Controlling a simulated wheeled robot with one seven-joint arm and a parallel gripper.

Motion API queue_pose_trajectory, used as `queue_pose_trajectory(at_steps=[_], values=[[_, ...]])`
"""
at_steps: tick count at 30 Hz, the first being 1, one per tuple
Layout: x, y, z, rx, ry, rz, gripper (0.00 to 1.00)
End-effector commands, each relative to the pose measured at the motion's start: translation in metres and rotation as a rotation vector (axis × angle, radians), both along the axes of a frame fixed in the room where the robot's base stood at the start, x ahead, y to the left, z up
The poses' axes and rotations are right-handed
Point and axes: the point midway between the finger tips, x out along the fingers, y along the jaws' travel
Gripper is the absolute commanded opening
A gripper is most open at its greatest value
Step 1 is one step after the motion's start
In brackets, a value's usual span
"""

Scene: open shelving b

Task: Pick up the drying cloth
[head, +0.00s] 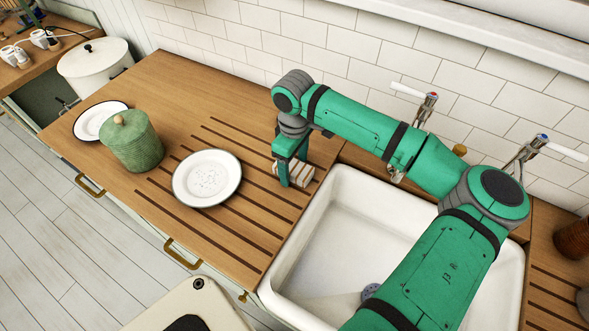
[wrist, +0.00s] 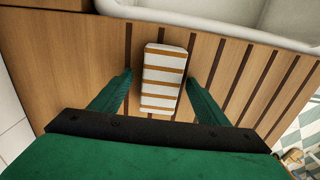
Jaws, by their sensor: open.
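The drying cloth (wrist: 162,80) is a small folded bundle, white with tan stripes. It lies on the grooved wooden counter beside the sink. In the head view the cloth (head: 303,171) shows partly behind my gripper (head: 288,176). In the wrist view my gripper (wrist: 158,85) is open, with one green finger on each side of the cloth. A gap of bare wood shows between each finger and the cloth. I cannot tell how far the fingertips are above the counter.
The white sink (head: 340,240) is just right of the cloth, with taps behind it. On the counter to the left are a white plate (head: 207,178), a green lidded jar (head: 133,143) and another plate (head: 90,122). A tiled wall (head: 330,60) stands behind.

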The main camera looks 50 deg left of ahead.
Motion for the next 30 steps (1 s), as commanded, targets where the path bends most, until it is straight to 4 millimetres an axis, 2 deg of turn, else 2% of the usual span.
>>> queue_pose_trajectory(at_steps=[6,7,12,23,30], values=[[0.000,0.000,-0.001,0.000,0.000,0.000,0.69],[0.000,0.000,-0.001,0.000,0.000,0.000,0.66],[0.001,-0.001,-0.001,0.000,0.000,-0.003,0.26],[0.001,-0.001,0.001,0.000,0.000,-0.003,0.24],[0.001,0.000,0.020,0.001,0.000,-0.002,0.24]])
